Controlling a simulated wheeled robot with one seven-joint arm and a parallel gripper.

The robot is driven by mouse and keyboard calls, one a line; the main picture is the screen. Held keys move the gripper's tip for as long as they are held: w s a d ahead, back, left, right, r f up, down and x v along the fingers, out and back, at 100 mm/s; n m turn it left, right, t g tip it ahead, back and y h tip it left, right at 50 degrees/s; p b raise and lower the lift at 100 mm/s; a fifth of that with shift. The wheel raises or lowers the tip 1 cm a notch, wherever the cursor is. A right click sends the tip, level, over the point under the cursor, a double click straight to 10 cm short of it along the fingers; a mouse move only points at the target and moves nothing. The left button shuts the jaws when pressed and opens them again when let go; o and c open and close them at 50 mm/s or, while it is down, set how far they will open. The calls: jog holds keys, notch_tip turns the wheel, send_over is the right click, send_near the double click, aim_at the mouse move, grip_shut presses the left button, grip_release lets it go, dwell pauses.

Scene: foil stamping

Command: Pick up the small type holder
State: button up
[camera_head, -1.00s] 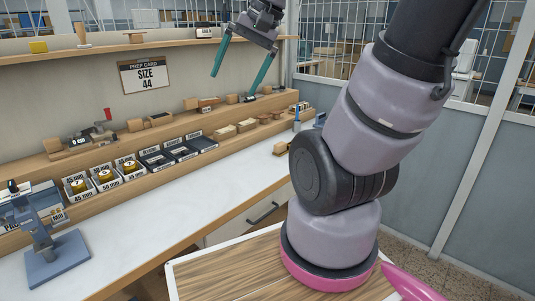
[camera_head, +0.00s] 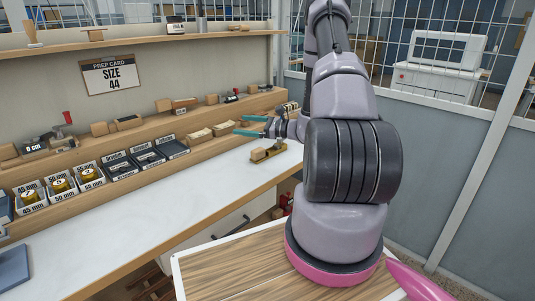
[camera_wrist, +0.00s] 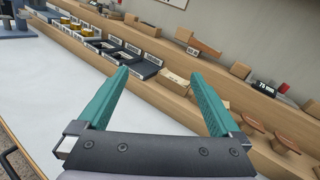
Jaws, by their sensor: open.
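I cannot tell for certain which piece is the small type holder. A small brass-coloured piece with a wooden block (camera_head: 268,152) lies on the white counter, just below my gripper in the head view. My gripper (camera_head: 239,125) is open and empty above the counter's right end, its teal fingers pointing left. In the wrist view my gripper (camera_wrist: 158,73) has nothing between its fingers. Beyond the fingers, the shelf step carries dark labelled trays (camera_wrist: 127,56) and pale wooden blocks (camera_wrist: 172,79).
Trays with yellow rolls (camera_head: 59,186) stand left of the dark trays. The white counter (camera_head: 150,220) is mostly clear. A wire-mesh partition (camera_head: 400,30) stands at right.

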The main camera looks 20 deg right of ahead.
aim_at(261, 152)
jog(key=d+f+m+t+h, duration=0.1)
jog(key=d+f+m+h, duration=0.1)
jog(key=f, duration=0.3)
jog(key=d+f+m+t+h, duration=0.2)
jog(key=d+f+m, duration=0.1)
jog(key=d+f, duration=0.1)
jog(key=d+f+m+t+h, duration=0.2)
jog(key=d+f+m+h, duration=0.1)
jog(key=f, duration=0.3)
jog(key=shift+s+d+f, duration=0.15)
jog(key=shift+d, duration=0.35)
jog(key=shift+w+f+m+h, duration=0.2)
jog(key=shift+f+m+h, duration=0.05)
jog(key=shift+m+h, duration=0.05)
jog(key=x, duration=1)
jog(key=shift+w+r, duration=0.15)
jog(key=shift+r, duration=0.05)
grip_shut()
jog(key=shift+r, duration=0.15)
